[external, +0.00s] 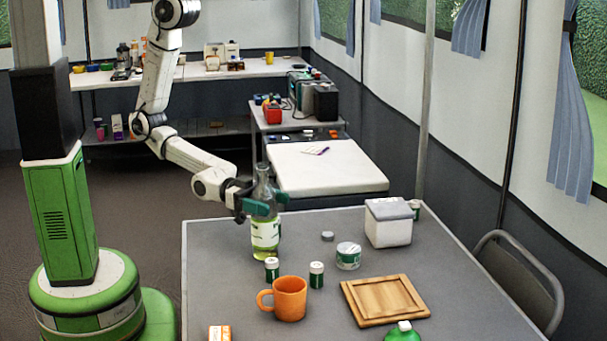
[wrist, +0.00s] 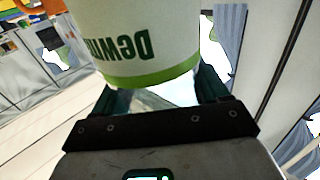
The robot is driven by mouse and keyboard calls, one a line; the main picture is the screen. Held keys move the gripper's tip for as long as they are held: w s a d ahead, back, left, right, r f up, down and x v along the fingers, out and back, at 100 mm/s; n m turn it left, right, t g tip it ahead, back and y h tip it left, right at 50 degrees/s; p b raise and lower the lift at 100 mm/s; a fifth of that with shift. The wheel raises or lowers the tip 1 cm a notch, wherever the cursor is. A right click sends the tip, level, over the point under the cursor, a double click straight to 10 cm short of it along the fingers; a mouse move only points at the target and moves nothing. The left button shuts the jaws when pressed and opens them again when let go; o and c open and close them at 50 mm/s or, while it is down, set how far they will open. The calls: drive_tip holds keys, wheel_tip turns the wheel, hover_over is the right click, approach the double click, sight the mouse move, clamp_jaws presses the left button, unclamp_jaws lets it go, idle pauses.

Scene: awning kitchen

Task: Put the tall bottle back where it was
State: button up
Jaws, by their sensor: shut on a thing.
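The tall bottle (external: 265,232) is clear glass with a narrow neck, a white and green label and yellow-green liquid at the bottom. It stands upright at the left rear part of the grey table (external: 215,290). My gripper (external: 268,203) is shut around the bottle just above its label, with dark green fingers on either side. I cannot tell whether the bottle's base touches the table. In the wrist view the bottle's label (wrist: 135,45) shows large and upside down between the fingers of my gripper (wrist: 160,95).
Two small green jars (external: 272,269) (external: 316,274) and an orange mug (external: 290,298) stand just in front of the bottle. The table's left side is mostly clear.

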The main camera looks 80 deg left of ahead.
drive_tip(key=shift+f, duration=0.15)
drive_tip(key=o, duration=1.6)
drive_tip(key=shift+b+v, duration=0.95)
drive_tip(key=shift+v, duration=5.05)
drive_tip(key=shift+r, duration=0.2)
